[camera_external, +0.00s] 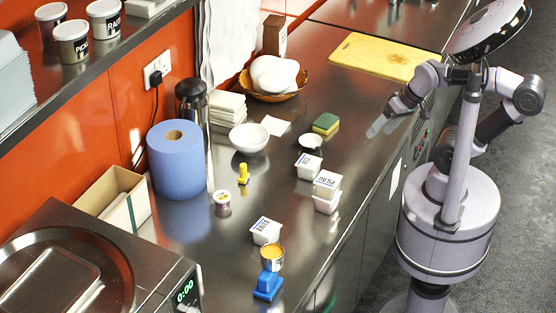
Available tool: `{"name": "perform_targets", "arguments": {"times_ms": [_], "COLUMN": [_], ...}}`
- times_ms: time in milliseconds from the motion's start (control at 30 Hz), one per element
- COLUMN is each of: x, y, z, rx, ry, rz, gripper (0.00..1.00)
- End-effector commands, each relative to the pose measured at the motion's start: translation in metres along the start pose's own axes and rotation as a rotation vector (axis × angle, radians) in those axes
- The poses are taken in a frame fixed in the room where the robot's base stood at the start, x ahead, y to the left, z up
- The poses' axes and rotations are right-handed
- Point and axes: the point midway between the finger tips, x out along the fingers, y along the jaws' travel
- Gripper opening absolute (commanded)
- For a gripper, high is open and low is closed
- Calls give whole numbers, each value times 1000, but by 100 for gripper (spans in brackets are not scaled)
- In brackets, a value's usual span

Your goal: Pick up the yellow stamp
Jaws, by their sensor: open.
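The yellow stamp (243,174) stands upright on the steel counter, left of the counter's middle, in front of a white bowl and right of a blue paper roll. It is small, with a narrow handle over a wider base. My gripper (377,127) is at the right, over the counter's front edge, open and empty. It is well apart from the stamp.
White tubs (326,192) stand between my gripper and the stamp's area. A small jar (222,203), white bowl (249,138), blue roll (177,160) and orange-topped cup (272,257) are around the stamp. A sponge (326,123) and yellow board (385,57) lie farther back.

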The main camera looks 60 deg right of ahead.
Motion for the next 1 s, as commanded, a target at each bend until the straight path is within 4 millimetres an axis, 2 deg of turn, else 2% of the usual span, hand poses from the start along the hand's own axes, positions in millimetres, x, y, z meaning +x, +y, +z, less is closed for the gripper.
{"name": "perform_targets", "arguments": {"times_ms": [33,200,467,533,567,667,700,767,800,867,900,967,1000], "x": [0,0,0,-5,-8,-15,-10,6,22,54,80,121,149], "y": [0,0,0,-7,-14,-51,-69,-95,-110,-132,-144,-158,-165], "z": [0,0,-1,-12,-24,-89,-121,-167,-194,-230,-249,-270,-278], "rx": [0,0,2,41,81,319,445,641,773,966,1096,1279,1392], "ry": [0,0,0,-12,-22,-77,-101,-130,-146,-159,-162,-157,-149], "rz": [0,0,0,4,8,42,66,110,144,200,241,302,342], "gripper": [78,48,48,48,48,48,48,48,48,48,48,48,48]}}
